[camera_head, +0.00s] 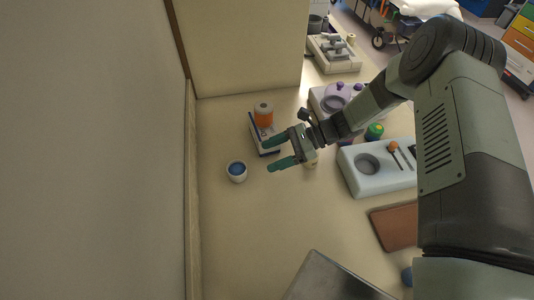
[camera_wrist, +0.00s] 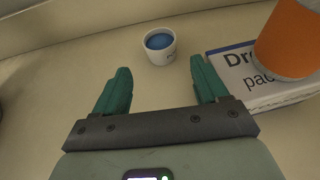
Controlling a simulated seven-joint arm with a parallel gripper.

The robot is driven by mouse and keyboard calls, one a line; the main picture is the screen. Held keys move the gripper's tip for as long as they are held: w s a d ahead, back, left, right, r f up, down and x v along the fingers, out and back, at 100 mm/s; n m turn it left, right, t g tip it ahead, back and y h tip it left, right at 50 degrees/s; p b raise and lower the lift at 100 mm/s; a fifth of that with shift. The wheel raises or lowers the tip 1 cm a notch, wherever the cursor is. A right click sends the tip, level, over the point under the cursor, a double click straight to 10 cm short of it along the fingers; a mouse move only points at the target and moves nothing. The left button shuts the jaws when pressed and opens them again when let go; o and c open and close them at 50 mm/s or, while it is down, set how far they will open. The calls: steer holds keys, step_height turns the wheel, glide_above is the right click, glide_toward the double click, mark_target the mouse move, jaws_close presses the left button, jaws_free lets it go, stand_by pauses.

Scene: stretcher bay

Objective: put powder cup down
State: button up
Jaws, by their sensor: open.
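The powder cup (camera_head: 236,171) is a small white cup with blue contents. It stands upright on the beige counter near the wall. In the wrist view the cup (camera_wrist: 160,50) stands just beyond the fingertips, with some printing on its side. My gripper (camera_head: 270,156) has green fingers spread open with nothing between them. In the head view it is to the right of the cup, apart from it. The open fingers also show in the wrist view (camera_wrist: 160,72).
An orange bottle (camera_head: 264,116) stands on a white and blue dressing pack box (camera_wrist: 242,75) beside the gripper. A white tray with a round recess (camera_head: 354,182) lies to the right, with a brown pad (camera_head: 393,228) nearer. The counter around the cup is clear.

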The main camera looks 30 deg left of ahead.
steer(key=shift+w+d+r, duration=0.1)
steer(key=w+d+r+n+t+h, duration=0.1)
steer(key=d+r+n+t+h, duration=0.1)
steer(key=d+r, duration=0.45)
steer(key=w+d+r+n+t+h, duration=0.15)
steer(key=d+r, duration=0.25)
steer(key=r, duration=0.6)
steer(key=w+d+r+n+t+h, duration=0.1)
steer(key=d+r+n+t, duration=0.3)
steer(key=r, duration=0.5)
steer(key=s+d+r+n+t+h, duration=0.1)
steer(key=s+d+r+t+h, duration=0.1)
steer(key=s+d+r, duration=0.4)
steer(key=s+d+r+n+t+h, duration=0.1)
steer(key=s+d+r+t+h, duration=0.2)
steer(key=d, duration=1.2)
steer(key=s+r+t, duration=0.2)
steer(key=s+r, duration=0.2)
steer(key=s, duration=0.2)
steer(key=shift+s+r, duration=0.25)
steer(key=shift+r, duration=0.05)
steer(key=shift+t, duration=0.25)
